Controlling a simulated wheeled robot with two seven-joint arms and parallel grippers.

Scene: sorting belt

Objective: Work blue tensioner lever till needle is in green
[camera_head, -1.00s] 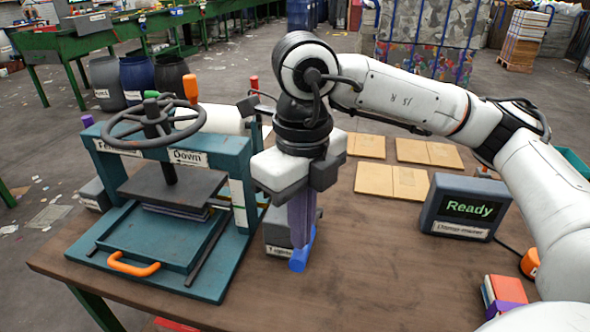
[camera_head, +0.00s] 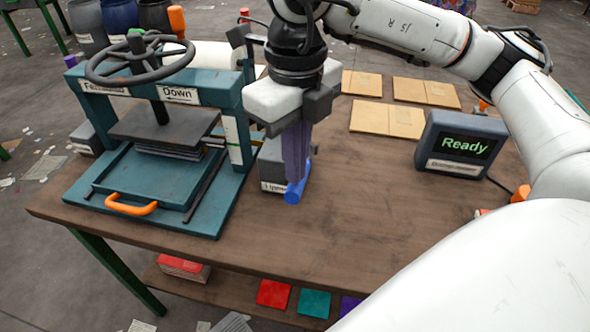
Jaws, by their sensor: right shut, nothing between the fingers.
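The blue tensioner lever (camera_head: 295,191) sticks out toward me at the front right of a grey labelled box (camera_head: 271,165) on the table. My right gripper (camera_head: 297,178) points down over the lever, its fingers shut with nothing between them. The fingertips appear at the lever, but I cannot tell whether they touch it. The hand hides part of the box and the lever's far end. I cannot make out a needle or a green zone. My left gripper is out of view.
A teal press (camera_head: 230,160) with a black handwheel (camera_head: 138,58) and orange tray handle (camera_head: 131,205) stands left of the box. A monitor reading "Ready" (camera_head: 464,147) and tan boards (camera_head: 387,119) are to the right. The table (camera_head: 350,220) is clear in front.

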